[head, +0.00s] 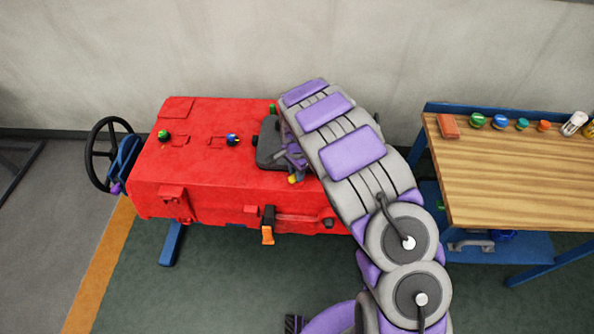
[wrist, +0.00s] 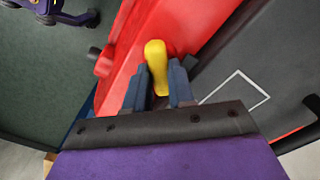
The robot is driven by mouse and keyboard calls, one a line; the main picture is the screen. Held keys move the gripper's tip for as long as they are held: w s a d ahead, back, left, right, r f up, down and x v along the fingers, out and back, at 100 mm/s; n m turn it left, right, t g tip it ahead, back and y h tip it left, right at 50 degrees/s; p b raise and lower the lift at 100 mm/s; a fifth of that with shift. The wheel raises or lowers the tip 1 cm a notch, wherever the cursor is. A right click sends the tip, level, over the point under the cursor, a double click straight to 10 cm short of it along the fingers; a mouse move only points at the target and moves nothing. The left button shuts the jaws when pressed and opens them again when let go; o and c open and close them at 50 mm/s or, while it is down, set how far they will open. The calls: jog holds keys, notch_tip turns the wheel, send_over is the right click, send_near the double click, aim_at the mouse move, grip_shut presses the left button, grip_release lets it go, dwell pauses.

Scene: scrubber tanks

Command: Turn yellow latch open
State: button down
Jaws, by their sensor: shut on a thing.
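The yellow latch (wrist: 156,60) shows in the wrist view as a rounded yellow handle between my gripper's two dark blue fingers. My gripper (wrist: 161,82) is shut on it. In the head view only a small yellow tip of the latch (head: 292,179) shows at the top front edge of the red tank (head: 215,165). My gripper (head: 296,165) is there beside it, mostly hidden under my grey and purple arm. The latch's base and pivot are hidden.
An orange handle (head: 267,235) hangs on the tank's front face. Green (head: 164,135) and blue (head: 232,140) knobs stand on its top. A black handwheel (head: 104,154) is at the left end. A wooden workbench (head: 505,170) with several small items stands at the right.

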jog(key=m, duration=0.4)
jog(key=shift+a+m, duration=0.1)
jog(key=shift+m, duration=2.2)
jog(key=shift+w, duration=0.1)
jog(key=c, duration=1)
grip_release()
jog(key=shift+a, duration=0.1)
jog(key=shift+o, duration=0.2)
jog(key=shift+r, duration=0.1)
notch_tip(320, 180, up, 17)
jog(key=p, duration=0.2)
